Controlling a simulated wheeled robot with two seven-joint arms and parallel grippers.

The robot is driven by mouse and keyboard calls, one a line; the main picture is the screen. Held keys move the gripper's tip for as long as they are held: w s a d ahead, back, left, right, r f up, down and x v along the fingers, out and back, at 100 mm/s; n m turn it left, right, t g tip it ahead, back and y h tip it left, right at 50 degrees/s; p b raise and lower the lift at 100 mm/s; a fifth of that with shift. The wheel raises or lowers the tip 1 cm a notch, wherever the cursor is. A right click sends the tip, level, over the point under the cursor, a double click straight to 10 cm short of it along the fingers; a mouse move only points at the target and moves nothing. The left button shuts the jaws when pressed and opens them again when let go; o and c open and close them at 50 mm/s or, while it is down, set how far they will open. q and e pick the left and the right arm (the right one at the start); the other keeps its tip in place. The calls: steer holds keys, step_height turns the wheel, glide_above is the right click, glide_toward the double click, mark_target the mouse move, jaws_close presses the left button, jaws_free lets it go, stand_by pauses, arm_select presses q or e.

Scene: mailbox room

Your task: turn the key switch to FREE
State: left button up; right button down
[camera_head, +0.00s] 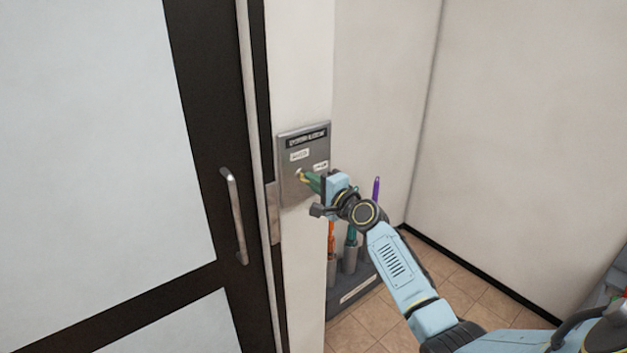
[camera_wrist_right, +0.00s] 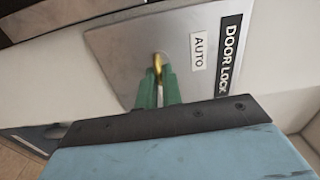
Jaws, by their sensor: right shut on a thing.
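The key switch's grey metal plate (camera_head: 291,188) is on the narrow wall beside the door. In the right wrist view the plate (camera_wrist_right: 120,50) fills the top middle, with an AUTO label and a dark sign starting DOOR LOCK. A gold key (camera_wrist_right: 158,64) stands in the switch, pointing at neither label that I can read clearly. My right gripper (camera_head: 309,180) is at the plate, its green fingers (camera_wrist_right: 159,88) shut on the key. The fingers hide much of the key. A second small label on the plate is too blurred to read. My left gripper is not in view.
A dark-framed door (camera_head: 200,150) with a vertical metal handle (camera_head: 234,215) is left of the plate. Below my right wrist, a grey rack (camera_head: 350,282) holds several coloured-handled items, one purple (camera_head: 376,189). Tiled floor (camera_head: 490,310) is open at right.

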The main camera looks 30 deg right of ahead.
steer(key=shift+m, duration=0.3)
steer(key=c, duration=1.6)
jaws_free()
steer(key=shift+o, duration=0.2)
steer(key=s+d, duration=0.1)
steer(key=s, duration=1.2)
steer(key=shift+s, duration=0.2)
